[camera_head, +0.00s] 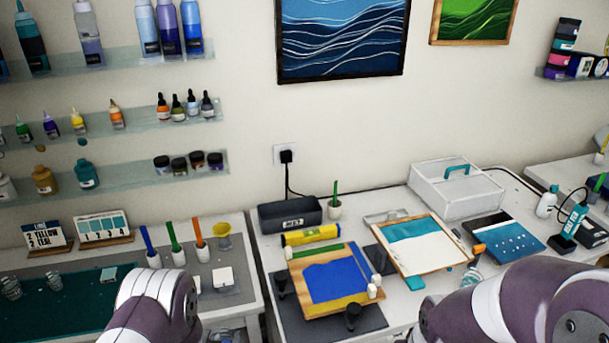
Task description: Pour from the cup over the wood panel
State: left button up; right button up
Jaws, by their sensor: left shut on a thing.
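A wood panel (356,304) with a blue coating over much of its face lies on a dark mat on the right table. Another wood-framed panel (436,263), part teal and part white, lies to its right. A yellow cup (223,242) stands at the back of the left table. Clear cups (55,281) stand on the left table's dark teal mat. Which cup is the one for pouring, I cannot tell. My left arm comes in at the bottom left and my right arm at the bottom right. Only arm links show; neither gripper's fingers are visible.
Pots with blue, green and orange sticks (174,240) stand at the back of the left table. A grey bin (290,217) and a white box with a teal handle (457,190) stand at the back right. A narrow gap separates the two tables. Shelves of bottles (110,55) hang above.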

pick_arm(q)
jog(key=shift+r, duration=0.1)
notch_tip(320, 180, up, 5)
jog(key=p, duration=0.4)
jog(key=shift+p, duration=0.3)
notch_tip(320, 180, down, 6)
jog(key=b, duration=0.5)
jog(key=shift+r, duration=0.2)
jog(key=shift+w+r, duration=0.1)
jog(key=shift+r, duration=0.1)
